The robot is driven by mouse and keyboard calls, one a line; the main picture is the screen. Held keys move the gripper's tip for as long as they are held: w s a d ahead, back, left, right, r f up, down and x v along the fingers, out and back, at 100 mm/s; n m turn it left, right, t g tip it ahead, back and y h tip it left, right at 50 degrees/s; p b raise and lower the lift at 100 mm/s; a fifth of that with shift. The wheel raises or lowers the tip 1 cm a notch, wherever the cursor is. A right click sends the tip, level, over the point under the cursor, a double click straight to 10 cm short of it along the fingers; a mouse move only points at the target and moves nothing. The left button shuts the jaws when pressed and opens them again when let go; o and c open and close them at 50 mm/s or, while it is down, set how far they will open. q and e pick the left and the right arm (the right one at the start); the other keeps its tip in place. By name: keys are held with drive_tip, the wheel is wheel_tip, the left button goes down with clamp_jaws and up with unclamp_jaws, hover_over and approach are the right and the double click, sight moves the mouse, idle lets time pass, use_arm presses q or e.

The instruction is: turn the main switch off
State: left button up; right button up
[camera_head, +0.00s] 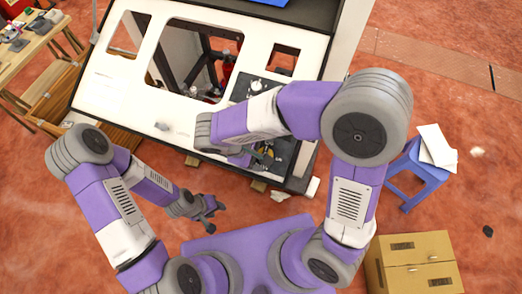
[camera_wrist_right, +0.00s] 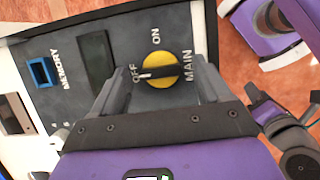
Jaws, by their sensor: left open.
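The main switch (camera_wrist_right: 158,68) is a round yellow knob with a dark grip bar on a dark panel. Its white mark points to the OFF label (camera_wrist_right: 137,73); ON and MAIN are printed around it. My right gripper (camera_wrist_right: 158,90) is open, with one finger on each side of the knob and gaps visible between. My left gripper (camera_head: 210,205) is open and empty, below the front edge of the machine.
The white machine (camera_head: 150,100) has window openings and a control panel at its right. A blue-framed MEMORY slot (camera_wrist_right: 40,73) and a small display (camera_wrist_right: 97,55) sit beside the switch. A blue stool (camera_head: 408,180) and a cardboard box (camera_head: 415,262) stand at right.

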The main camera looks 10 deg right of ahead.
drive_tip(key=v, duration=0.7)
drive_tip(key=shift+r, duration=0.25)
drive_tip(key=shift+a, duration=0.15)
idle(0.3)
